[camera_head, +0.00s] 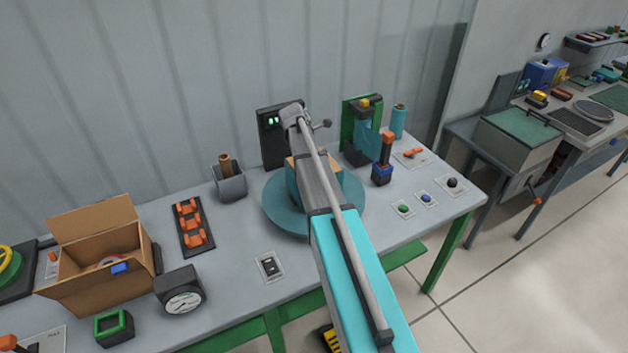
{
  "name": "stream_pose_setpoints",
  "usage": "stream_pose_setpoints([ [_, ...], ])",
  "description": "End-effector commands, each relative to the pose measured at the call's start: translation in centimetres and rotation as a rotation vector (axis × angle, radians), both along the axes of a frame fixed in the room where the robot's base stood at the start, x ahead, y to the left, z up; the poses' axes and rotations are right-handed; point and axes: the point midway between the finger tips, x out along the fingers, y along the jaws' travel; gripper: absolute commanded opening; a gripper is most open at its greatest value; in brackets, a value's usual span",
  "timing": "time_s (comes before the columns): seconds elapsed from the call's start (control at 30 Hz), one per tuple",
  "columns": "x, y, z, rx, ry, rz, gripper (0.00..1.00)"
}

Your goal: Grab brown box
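A small brown box (294,162) shows in part on the round teal turntable (276,212) at the middle of the workbench. My arm crosses in front of it and hides most of it. A larger open brown cardboard box (104,288) stands on the left of the bench, with its flaps up and a few items inside. My arm reaches from the bottom right up over the turntable, well to the right of the cardboard box. My gripper's fingers cannot be made out; the arm hides that area.
A black panel with green lights (272,140) stands behind the turntable. A round gauge (182,293), an orange-part rack (190,228) and a grey cup (229,184) stand to its left.

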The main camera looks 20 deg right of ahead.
Motion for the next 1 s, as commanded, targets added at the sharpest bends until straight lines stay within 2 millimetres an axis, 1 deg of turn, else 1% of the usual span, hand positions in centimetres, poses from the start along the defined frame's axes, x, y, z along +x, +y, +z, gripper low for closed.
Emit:
stream_pose_setpoints([
  [0.17, -0.01, -0.01, -0.01, 0.000, 0.000, 0.000, 0.60],
  [0.2, -0.01, -0.02, 0.00, 0.000, 0.000, 0.000, 0.56],
  [0.47, -0.02, -0.04, -0.01, 0.000, 0.000, -0.001, 0.08],
  [0.5, -0.01, -0.04, -0.01, 0.000, 0.000, -0.001, 0.01],
  [1.0, -0.01, -0.09, 0.06, -0.001, 0.000, -0.001, 0.00],
])
